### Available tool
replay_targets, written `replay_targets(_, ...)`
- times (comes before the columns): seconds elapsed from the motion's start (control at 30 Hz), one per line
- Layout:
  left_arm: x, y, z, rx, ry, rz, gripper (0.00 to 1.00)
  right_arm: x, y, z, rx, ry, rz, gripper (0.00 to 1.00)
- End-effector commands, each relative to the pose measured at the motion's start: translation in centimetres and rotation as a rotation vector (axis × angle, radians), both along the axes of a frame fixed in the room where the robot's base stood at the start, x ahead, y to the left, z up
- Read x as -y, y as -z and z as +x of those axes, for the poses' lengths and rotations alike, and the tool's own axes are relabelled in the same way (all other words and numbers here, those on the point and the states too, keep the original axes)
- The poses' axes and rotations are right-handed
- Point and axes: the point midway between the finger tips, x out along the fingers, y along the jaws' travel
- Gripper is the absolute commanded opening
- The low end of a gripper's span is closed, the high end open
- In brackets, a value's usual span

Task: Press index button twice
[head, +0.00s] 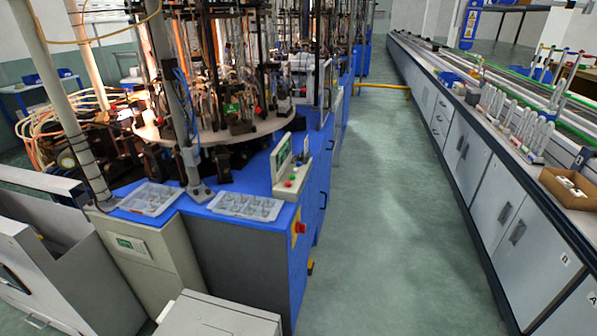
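A light grey control box (285,164) with a sloped front stands on the near right corner of the blue machine table. It carries a green-and-white panel and a few small coloured buttons (291,183), among them a green and a red one. Their labels are too small to read, so I cannot tell which is the index button. A red knob on a yellow plate (299,228) sits lower, on the side of the blue cabinet. Neither of my grippers is in view.
Two clear compartment trays, one at left (151,199) and one in front (245,206), lie on the blue table edge. Glass-and-metal machinery (225,105) stands behind. The green aisle floor (385,220) is clear. A long cabinet bench (487,185) with a cardboard box (570,188) runs along the right.

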Motion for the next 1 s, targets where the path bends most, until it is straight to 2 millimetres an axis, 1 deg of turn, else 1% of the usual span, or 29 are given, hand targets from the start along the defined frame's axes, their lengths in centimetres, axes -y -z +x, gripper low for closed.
replay_targets(0.17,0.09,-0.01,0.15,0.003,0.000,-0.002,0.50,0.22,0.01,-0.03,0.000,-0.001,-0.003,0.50)
replay_targets(0.2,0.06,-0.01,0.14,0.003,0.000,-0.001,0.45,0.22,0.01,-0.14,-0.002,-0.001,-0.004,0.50)
replay_targets(0.27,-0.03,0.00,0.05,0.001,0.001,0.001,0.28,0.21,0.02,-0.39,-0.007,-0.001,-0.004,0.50)
replay_targets(0.3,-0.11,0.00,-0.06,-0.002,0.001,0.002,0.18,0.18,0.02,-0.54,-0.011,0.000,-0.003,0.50)
replay_targets(0.37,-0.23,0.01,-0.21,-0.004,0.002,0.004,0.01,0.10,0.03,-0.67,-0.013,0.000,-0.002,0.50)
replay_targets(0.4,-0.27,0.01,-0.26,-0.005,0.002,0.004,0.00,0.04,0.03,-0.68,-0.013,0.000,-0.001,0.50)
replay_targets(1.0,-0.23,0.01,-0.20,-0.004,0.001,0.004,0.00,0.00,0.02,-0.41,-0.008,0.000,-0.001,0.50)
